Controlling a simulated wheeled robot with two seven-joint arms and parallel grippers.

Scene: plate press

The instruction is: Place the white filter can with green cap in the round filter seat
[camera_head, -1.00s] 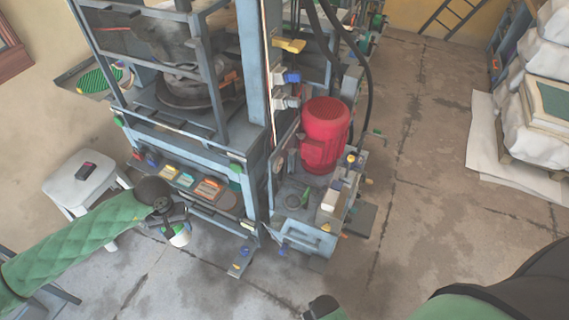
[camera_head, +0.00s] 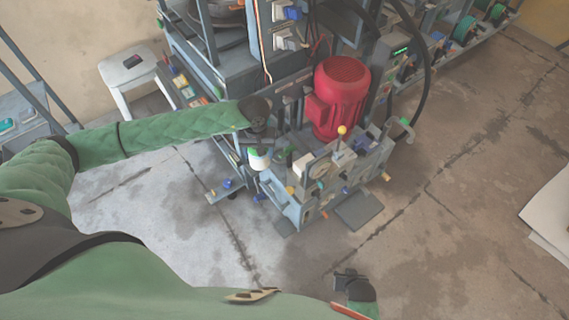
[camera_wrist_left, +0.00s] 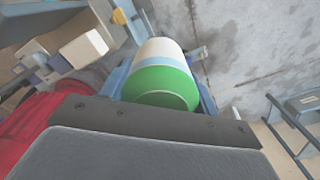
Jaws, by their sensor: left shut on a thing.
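The white filter can (camera_head: 259,160) with its green cap is at the left side of the pump unit in the head view. In the left wrist view the can (camera_wrist_left: 160,52) shows a white body, a blue band and a green cap towards the camera. My left gripper (camera_head: 258,147) is shut on it, with a blue finger on each side of the can. The round filter seat cannot be made out now; the arm and can cover that part of the unit. My right gripper (camera_head: 345,282) is low at the bottom of the head view, away from the can; its jaws are unclear.
A red motor (camera_head: 341,95) stands just right of and behind the can. A block with valves and a yellow knob (camera_head: 342,130) is to the right. A white stool (camera_head: 128,72) stands at the back left.

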